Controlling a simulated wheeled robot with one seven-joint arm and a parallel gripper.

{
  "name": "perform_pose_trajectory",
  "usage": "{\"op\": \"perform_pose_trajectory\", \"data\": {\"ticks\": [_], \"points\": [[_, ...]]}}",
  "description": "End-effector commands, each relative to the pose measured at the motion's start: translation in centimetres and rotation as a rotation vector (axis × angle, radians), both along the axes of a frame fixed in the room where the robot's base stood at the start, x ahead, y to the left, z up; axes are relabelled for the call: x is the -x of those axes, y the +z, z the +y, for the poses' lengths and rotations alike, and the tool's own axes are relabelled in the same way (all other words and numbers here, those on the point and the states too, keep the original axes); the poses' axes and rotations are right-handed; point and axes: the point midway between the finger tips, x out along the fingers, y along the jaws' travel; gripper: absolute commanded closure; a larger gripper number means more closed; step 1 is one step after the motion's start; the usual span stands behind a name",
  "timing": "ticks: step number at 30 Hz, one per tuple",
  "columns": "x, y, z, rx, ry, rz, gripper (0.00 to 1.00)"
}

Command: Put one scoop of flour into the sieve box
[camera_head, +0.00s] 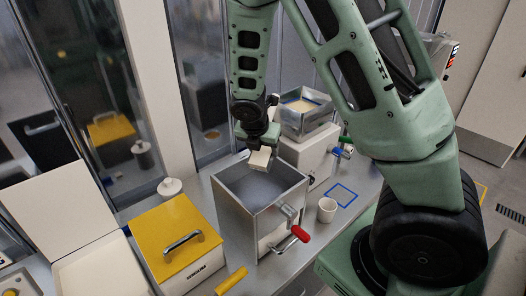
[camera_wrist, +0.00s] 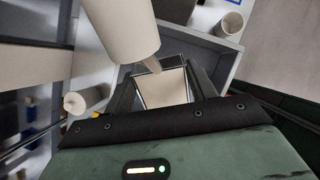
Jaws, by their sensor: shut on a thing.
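The sieve box (camera_head: 237,208) is an open-topped grey metal box with a red-handled crank, standing on the counter. In the head view, my gripper (camera_head: 257,146) is above its back rim, shut on a cream-coloured piece (camera_head: 260,158) that seems to be the scoop's handle. In the wrist view, a small square metal-rimmed pan (camera_wrist: 163,86), cream inside, sits between the dark fingers; a large cream cylinder (camera_wrist: 120,30) is close to the camera beside it. I cannot tell if the cream inside is flour. The sieve box wall (camera_wrist: 228,62) shows behind.
A yellow-lidded box (camera_head: 165,225) stands left of the sieve box, with a white lidded jar (camera_head: 170,188) behind it. A white cup (camera_head: 327,209) stands to the right, near a blue square outline (camera_head: 342,193). A white machine with a metal hopper (camera_head: 303,121) is behind. Glass panels line the back.

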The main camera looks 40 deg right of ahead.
Motion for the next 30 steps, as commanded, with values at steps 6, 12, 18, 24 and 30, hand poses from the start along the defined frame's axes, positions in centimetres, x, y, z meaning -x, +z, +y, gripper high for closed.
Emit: {"op": "perform_pose_trajectory", "data": {"ticks": [6, 12, 18, 24, 30], "points": [[0.1, -0.3, 0.5, 0.048, 0.002, -0.036, 0.67], [0.2, -0.1, 0.6, 0.086, 0.003, -0.056, 0.67], [0.4, 0.0, 0.8, 0.123, 0.001, -0.079, 0.67], [0.5, 0.1, 1.1, 0.166, 0.003, -0.104, 0.67], [0.7, 0.2, 1.4, 0.214, 0.004, -0.133, 0.67]]}}
